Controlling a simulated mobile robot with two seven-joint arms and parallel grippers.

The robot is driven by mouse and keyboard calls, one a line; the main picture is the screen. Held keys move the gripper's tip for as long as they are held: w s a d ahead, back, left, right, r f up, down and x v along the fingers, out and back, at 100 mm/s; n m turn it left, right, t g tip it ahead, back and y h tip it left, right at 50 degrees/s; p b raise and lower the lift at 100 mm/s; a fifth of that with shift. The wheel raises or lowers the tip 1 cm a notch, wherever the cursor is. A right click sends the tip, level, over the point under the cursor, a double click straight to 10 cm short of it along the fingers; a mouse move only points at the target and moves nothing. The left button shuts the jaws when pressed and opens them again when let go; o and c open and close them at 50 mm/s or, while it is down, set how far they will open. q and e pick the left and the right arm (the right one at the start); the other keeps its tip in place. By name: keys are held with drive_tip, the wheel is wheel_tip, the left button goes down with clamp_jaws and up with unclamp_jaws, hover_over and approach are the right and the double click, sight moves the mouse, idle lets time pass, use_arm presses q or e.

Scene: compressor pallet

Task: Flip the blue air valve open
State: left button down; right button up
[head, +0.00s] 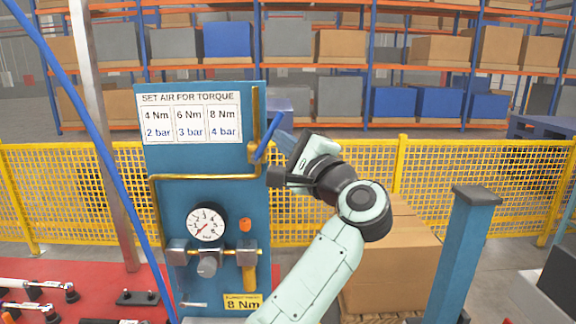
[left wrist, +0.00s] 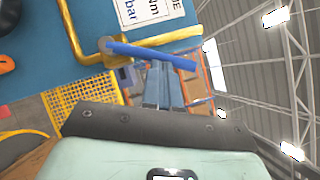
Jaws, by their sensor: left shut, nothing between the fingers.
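The blue air valve handle (head: 268,137) is on the brass pipe at the upper right edge of the blue panel. It slants up and to the right, at an angle to the upright pipe. In the left wrist view the blue handle (left wrist: 150,53) crosses just past my fingertips. My left gripper (head: 283,143) is right of the handle, its shut fingers (left wrist: 163,75) pointing at it with nothing between them. The tips are at or very near the handle; I cannot tell if they touch. My right gripper is not in view.
The blue panel (head: 205,110) carries a torque chart (head: 193,118), a pressure gauge (head: 207,222) and an orange knob (head: 245,225). A yellow mesh fence (head: 480,185) runs behind. Cardboard boxes (head: 395,265) and a blue post (head: 462,250) stand at the right.

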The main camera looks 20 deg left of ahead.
sight(270, 130)
use_arm(q)
drive_tip(key=n+p, duration=0.1)
drive_tip(key=a+r+n+g, duration=0.1)
drive_tip(key=shift+s+r+n+h+p, duration=0.25)
drive_tip(key=shift+n+h+p, duration=0.05)
drive_tip(key=shift+h+p, duration=0.1)
drive_tip(key=shift+s+a+r, duration=0.3)
drive_tip(key=shift+s+a, duration=0.05)
drive_tip(key=shift+a, duration=0.35)
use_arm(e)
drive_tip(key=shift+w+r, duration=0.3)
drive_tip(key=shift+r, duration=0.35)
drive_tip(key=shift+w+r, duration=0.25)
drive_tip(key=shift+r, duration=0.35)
